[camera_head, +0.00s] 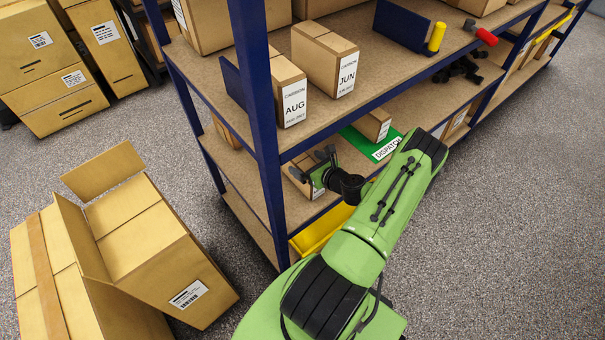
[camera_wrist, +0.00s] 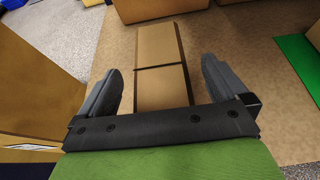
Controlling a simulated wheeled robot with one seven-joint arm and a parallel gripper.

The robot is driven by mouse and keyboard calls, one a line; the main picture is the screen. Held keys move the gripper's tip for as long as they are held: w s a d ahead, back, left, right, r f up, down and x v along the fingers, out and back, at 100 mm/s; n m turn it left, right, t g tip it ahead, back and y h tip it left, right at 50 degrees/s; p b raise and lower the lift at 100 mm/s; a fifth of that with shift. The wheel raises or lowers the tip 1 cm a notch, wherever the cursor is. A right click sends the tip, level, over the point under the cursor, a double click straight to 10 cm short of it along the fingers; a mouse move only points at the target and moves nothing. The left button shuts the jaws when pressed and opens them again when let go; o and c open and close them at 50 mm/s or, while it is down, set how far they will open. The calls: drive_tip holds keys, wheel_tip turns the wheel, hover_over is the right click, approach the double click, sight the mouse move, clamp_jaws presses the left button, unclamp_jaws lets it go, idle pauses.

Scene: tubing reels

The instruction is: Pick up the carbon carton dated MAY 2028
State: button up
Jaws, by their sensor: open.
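On the lower shelf, my gripper (camera_head: 318,166) is at a small brown carton (camera_head: 299,186), whose white label is mostly hidden by the gripper, so its date cannot be read. In the wrist view this carton (camera_wrist: 160,50) lies between the two open fingers of my gripper (camera_wrist: 161,78), with a gap on each side. On the upper shelf stand a carton marked CARBON AUG (camera_head: 288,90) and one marked JUN (camera_head: 325,57). Another small carton (camera_head: 373,124) is on the green DISPATCH mat (camera_head: 362,141); its label is too small to read.
A blue shelf post (camera_head: 258,110) stands left of my gripper. A yellow bin (camera_head: 318,230) is below. Another carton (camera_head: 227,134) sits behind the post. The floor at right is clear.

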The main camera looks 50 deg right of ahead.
drive_tip(key=shift+w+d+f, duration=0.1)
drive_tip(key=shift+w, duration=0.2)
drive_tip(key=c, duration=1.7)
drive_tip(key=shift+c, duration=0.2)
drive_tip(key=shift+r, duration=0.2)
